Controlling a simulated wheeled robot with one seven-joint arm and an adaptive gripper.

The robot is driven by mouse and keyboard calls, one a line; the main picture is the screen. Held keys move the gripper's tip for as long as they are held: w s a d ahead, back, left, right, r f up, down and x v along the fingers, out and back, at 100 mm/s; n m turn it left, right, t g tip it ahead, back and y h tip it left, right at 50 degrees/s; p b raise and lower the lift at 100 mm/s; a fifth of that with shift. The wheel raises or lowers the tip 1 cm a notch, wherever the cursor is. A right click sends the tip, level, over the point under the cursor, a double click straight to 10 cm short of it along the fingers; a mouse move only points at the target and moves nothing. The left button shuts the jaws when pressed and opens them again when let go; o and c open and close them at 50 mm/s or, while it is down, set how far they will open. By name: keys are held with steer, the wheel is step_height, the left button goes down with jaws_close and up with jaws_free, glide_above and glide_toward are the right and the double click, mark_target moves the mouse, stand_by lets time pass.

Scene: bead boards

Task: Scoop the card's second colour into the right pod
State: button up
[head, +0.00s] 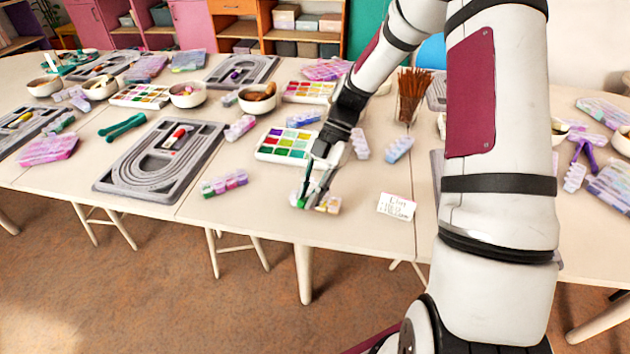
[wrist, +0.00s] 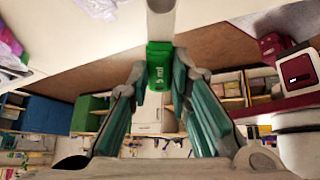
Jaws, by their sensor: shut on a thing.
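My gripper (head: 311,190) reaches down to the near edge of the middle table. In the wrist view my gripper (wrist: 158,78) is shut on a scoop with a green handle (wrist: 158,62) marked "5 ml" and a pale shaft pointing away. The scoop's bowl is not clear. A small pod block (head: 328,204) with yellow and pinkish parts sits just right of the fingertips. A white card (head: 397,206) with handwriting lies farther right; its words are too blurred to read surely. A white tray of coloured compartments (head: 262,153) lies behind my gripper. A pod strip (head: 224,183) with coloured tops lies to the left.
A grey bead board (head: 112,172) lies left. Bowls (head: 187,94), a brush cup (head: 411,95) and pale pod strips (head: 399,149) stand around the back. My arm hides part of the right side. The table front between pod strip and gripper is clear.

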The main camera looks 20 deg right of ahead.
mark_target(301, 204)
steer(key=a+h+b, duration=0.1)
steer(key=f+t+h+b, duration=0.1)
steer(key=h, duration=0.1)
steer(key=s+a+f+t+h, duration=0.1)
steer(key=shift+s+a+f+b, duration=0.1)
steer(key=shift+a+f+b, duration=0.05)
steer(key=shift+a+b, duration=0.2)
steer(key=shift+c, duration=0.2)
steer(key=shift+s+r+t+h+p, duration=0.2)
steer(key=shift+r+p, duration=0.15)
steer(key=shift+r, duration=0.15)
steer(key=shift+s+r+t+h+p, duration=0.1)
steer(key=shift+r+h+p, duration=0.1)
steer(key=shift+r+p, duration=0.25)
steer(key=shift+o, duration=0.2)
steer(key=shift+s+a+r+h+p, duration=0.1)
steer(key=shift+a+r+h+p, duration=0.1)
steer(key=shift+r, duration=0.25)
steer(key=shift+s+a+r+h+p, duration=0.1)
steer(key=shift+r+h+p, duration=0.1)
steer(key=shift+r, duration=0.25)
